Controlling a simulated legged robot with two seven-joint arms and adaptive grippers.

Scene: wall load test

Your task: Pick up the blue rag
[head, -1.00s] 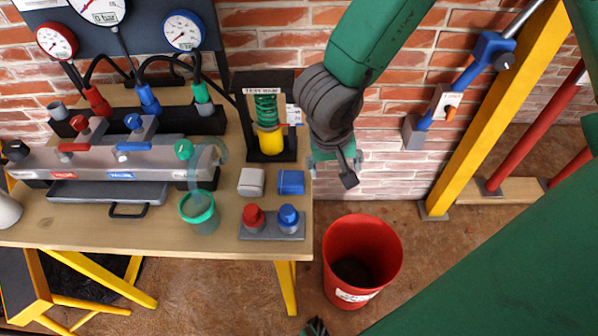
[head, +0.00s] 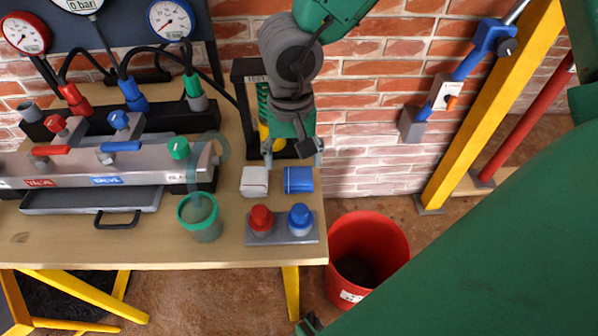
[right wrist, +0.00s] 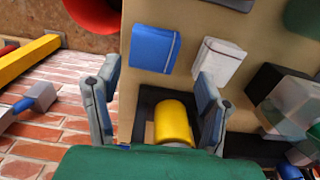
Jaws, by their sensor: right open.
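The blue rag (head: 298,180) is a folded blue pad with a pale stripe near one edge. It lies on the wooden bench near its right end, just right of the white rag (head: 254,181). In the right wrist view, the blue rag (right wrist: 154,49) lies ahead between the finger directions, with the white rag (right wrist: 218,62) to its right. My right gripper (head: 293,156) is above the bench, just behind the two rags. Its fingers (right wrist: 150,88) are apart with nothing between them touching. I cannot make out my left gripper.
A test stand with a yellow cylinder (right wrist: 173,123) stands close under my right gripper. Red and blue knobs (head: 281,219) sit on a plate in front of the rags. A green-rimmed cup (head: 199,215) stands left. A red bucket (head: 372,240) is on the floor to the right.

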